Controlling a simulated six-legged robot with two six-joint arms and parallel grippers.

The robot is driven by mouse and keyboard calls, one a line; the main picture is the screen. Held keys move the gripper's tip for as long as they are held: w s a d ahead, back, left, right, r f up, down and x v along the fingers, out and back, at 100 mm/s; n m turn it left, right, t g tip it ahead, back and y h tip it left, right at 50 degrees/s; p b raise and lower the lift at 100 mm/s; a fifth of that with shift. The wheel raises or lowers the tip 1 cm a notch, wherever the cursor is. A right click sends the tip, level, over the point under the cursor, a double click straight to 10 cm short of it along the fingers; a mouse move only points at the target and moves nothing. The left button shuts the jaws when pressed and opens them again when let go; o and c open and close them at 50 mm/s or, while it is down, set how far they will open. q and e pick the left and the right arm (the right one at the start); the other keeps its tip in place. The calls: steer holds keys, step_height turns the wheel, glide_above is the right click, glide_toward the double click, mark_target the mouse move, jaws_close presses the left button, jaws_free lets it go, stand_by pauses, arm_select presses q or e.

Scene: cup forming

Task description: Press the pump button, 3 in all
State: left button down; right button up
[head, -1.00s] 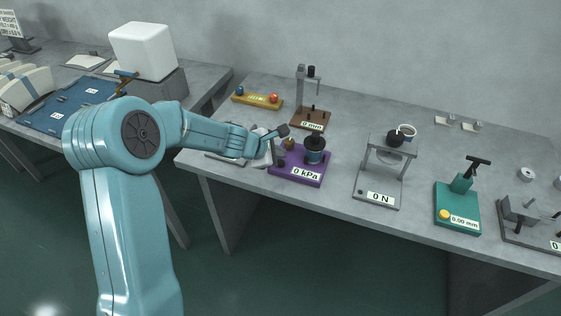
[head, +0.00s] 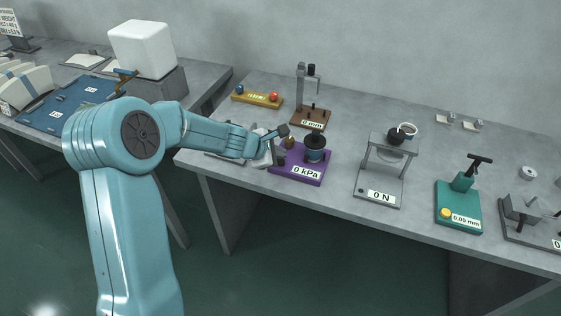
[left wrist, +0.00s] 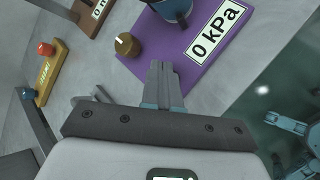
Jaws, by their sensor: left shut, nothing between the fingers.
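The purple pump base (head: 310,178) stands at the table's front edge, with a sign reading 0 kPa (head: 306,173). On it are a dark-topped blue cylinder (head: 315,150) and a small brass knob (head: 290,142). In the left wrist view the brass knob (left wrist: 126,43) shows left of the fingertips, apart from them, and the 0 kPa sign is to the right. My left gripper (head: 280,160) is shut and empty at the base's left end; its fingers (left wrist: 160,68) overlap the purple base. Whether they touch it I cannot tell. Any button beneath the fingers is hidden. My right gripper is out of view.
Behind stand a yellow block (head: 257,98) with blue and red knobs and a brown stand (head: 311,118). To the right are a grey 0 N stand (head: 378,190) and a green device (head: 457,205). The tabletop between them is clear.

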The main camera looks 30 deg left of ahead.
mark_target(279, 162)
arm_select(q)
steer(key=shift+f+b, duration=0.55)
steer(key=shift+f, duration=0.1)
stand_by(0.7)
steer(key=shift+r, duration=0.1)
steer(key=shift+r+p, duration=0.9)
step_height(279, 162, up, 5)
steer(key=p, duration=0.5)
steer(key=shift+s, duration=0.1)
stand_by(0.7)
